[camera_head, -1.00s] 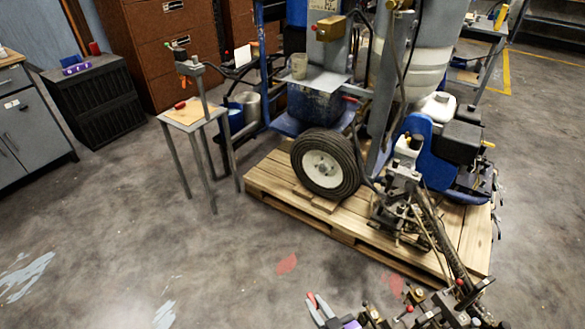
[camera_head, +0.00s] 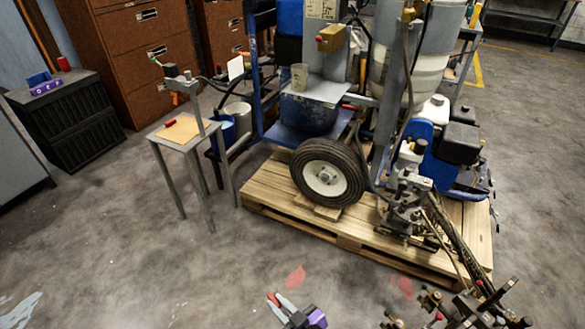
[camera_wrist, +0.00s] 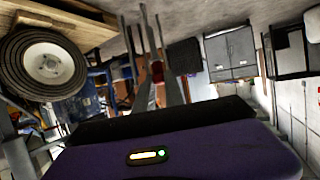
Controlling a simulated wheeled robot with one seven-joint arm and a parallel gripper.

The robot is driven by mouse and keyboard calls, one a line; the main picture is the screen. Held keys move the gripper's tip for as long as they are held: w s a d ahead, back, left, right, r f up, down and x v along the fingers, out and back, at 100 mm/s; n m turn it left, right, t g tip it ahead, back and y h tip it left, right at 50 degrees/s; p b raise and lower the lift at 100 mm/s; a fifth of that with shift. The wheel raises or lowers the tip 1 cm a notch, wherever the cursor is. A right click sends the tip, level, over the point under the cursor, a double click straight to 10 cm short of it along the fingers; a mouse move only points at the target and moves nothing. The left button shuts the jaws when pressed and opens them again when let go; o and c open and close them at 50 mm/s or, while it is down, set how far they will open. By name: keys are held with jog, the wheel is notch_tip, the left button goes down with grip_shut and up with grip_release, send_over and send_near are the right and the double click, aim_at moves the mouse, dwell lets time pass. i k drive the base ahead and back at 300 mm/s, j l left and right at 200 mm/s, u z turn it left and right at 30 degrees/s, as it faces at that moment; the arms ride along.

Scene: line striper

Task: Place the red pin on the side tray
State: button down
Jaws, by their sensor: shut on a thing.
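My gripper (camera_head: 284,303) is low in the head view, near its bottom edge, with a purple and dark body. It is shut on a small red pin (camera_head: 273,298), which also shows between the fingertips in the wrist view (camera_wrist: 157,72). The side tray (camera_head: 188,133) appears to be the small grey stand with a tan top, at left of the machine. My gripper is apart from it, lower and to the right in the picture. A small red piece (camera_head: 169,123) lies on the tray top, and a grey post rises at its right side.
A wooden pallet (camera_head: 270,205) carries the machine and its black wheel (camera_head: 327,173). A black cabinet (camera_head: 70,120) with a purple bin and a red can stands at left. Brown drawers (camera_head: 130,60) stand behind. The floor before the tray is clear.

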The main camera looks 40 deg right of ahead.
aim_at(321, 93)
jog(key=i+j, duration=0.15)
jog(key=i, duration=0.5)
jog(key=i+j, duration=0.2)
jog(key=i, duration=0.45)
jog(key=i+j+z, duration=0.65)
jog(key=i, duration=0.25)
jog(key=j, duration=0.1)
